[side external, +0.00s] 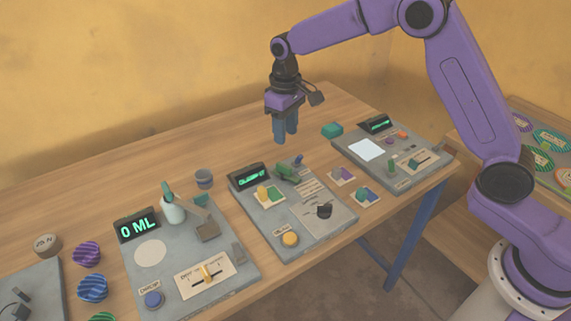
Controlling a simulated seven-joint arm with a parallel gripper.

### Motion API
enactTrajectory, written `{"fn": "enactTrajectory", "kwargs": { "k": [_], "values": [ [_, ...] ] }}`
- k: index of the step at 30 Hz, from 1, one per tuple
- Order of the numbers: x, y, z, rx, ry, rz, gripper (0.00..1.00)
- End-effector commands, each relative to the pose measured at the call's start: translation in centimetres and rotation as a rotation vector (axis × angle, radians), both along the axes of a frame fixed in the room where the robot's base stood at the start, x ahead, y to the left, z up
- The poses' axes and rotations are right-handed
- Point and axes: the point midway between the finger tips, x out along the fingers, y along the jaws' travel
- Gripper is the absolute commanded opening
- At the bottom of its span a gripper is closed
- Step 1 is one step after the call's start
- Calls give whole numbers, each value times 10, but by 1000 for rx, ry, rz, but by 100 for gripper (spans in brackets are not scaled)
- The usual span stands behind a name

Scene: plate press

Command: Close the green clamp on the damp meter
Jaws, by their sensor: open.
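A green clamp (287,172) sits at the back edge of the middle grey board (262,225), beside a small display (248,178) with green text too small to read surely. I take this board to be the damp meter, but no readable label confirms it. A small blue part (298,160) stands at the clamp's right end. I cannot tell how far the clamp's jaw is apart. My gripper (286,137) points down, open and empty, with blue fingers. In the picture it is above the clamp, apart from it.
The middle board also carries a yellow-green sample (267,195), a black knob (324,210) and a yellow button (290,239). A left board (225,275) holds a white bottle (173,209). A right board (420,178) has a white pad. The wooden table's back left is clear.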

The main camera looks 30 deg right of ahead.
Motion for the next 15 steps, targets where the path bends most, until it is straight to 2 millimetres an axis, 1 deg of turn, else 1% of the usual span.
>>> {"fn": "enactTrajectory", "kwargs": {
  "k": [1,9,15],
  "values": [
    [0,0,-11,-2,4,0,40],
    [-1,-1,-61,-2,4,-1,40],
    [0,0,-93,-1,2,-1,40]
  ]
}}
